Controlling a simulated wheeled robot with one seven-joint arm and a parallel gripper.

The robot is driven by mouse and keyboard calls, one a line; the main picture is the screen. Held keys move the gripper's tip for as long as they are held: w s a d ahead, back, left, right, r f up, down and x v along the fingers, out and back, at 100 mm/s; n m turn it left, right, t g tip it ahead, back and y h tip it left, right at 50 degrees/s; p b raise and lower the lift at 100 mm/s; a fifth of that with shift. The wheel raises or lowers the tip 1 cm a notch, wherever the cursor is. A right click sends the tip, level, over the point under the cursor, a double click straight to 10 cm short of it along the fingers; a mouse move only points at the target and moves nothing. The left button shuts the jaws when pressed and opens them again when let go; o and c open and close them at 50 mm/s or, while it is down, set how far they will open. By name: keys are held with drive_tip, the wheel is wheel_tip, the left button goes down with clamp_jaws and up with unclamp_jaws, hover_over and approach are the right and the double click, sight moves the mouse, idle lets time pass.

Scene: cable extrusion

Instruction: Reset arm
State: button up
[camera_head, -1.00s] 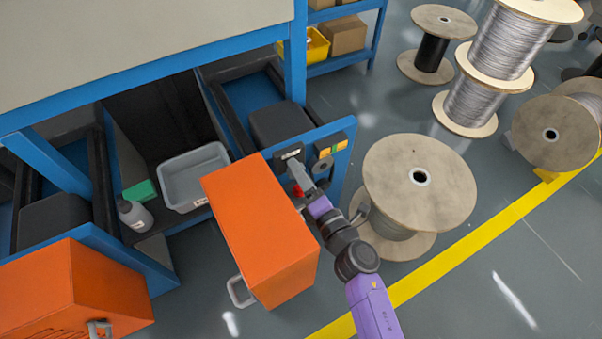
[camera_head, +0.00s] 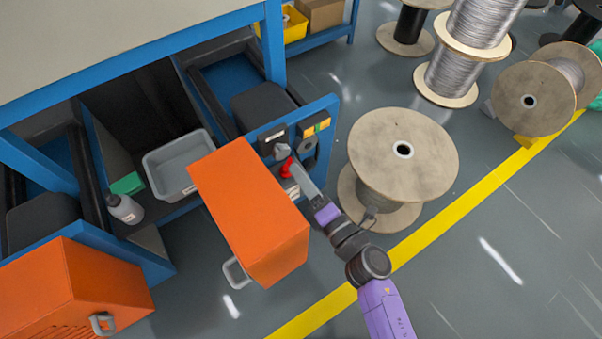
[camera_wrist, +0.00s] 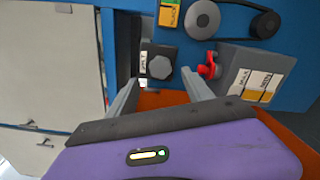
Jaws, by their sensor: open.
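My gripper (camera_wrist: 160,100) is open in the wrist view, with its two grey fingers apart and nothing between them. In the head view my gripper (camera_head: 300,176) is close in front of the blue machine panel, near the red handle (camera_head: 286,168). The gap between fingertips and panel is hard to judge.
A large cable spool (camera_head: 400,150) stands to the right. A grey bin (camera_head: 180,165), a bottle (camera_head: 124,208) and a green box (camera_head: 127,184) sit in the open bay. Floor at the lower right is clear.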

idle(0.4)
drive_tip(key=s+d+r+m+t+h, duration=0.25)
drive_tip(key=s+d+r+m, duration=0.35)
drive_tip(key=m, duration=0.5)
drive_tip(key=s+d+r+m+g+h, duration=0.1)
drive_tip(key=s+d+r+m+h, duration=0.2)
drive_tip(key=s+d+m, duration=0.45)
drive_tip(key=s+d+r+m+g+h, duration=0.1)
drive_tip(key=s+d+r+m+h, duration=0.3)
drive_tip(key=s, duration=0.7)
drive_tip(key=s+d+r+m+g+h, duration=0.1)
drive_tip(key=s+d+r+m, duration=0.15)
drive_tip(key=s+m, duration=0.55)
wheel_tip(320, 180, up, 19)
drive_tip(key=n+p, duration=0.1)
drive_tip(key=p, duration=1.9)
drive_tip(key=shift+s+d+n, duration=0.15)
drive_tip(key=shift+s+n, duration=0.05)
drive_tip(key=shift+n, duration=0.15)
drive_tip(key=shift+f+y, duration=0.2)
drive_tip(key=shift+y, duration=0.05)
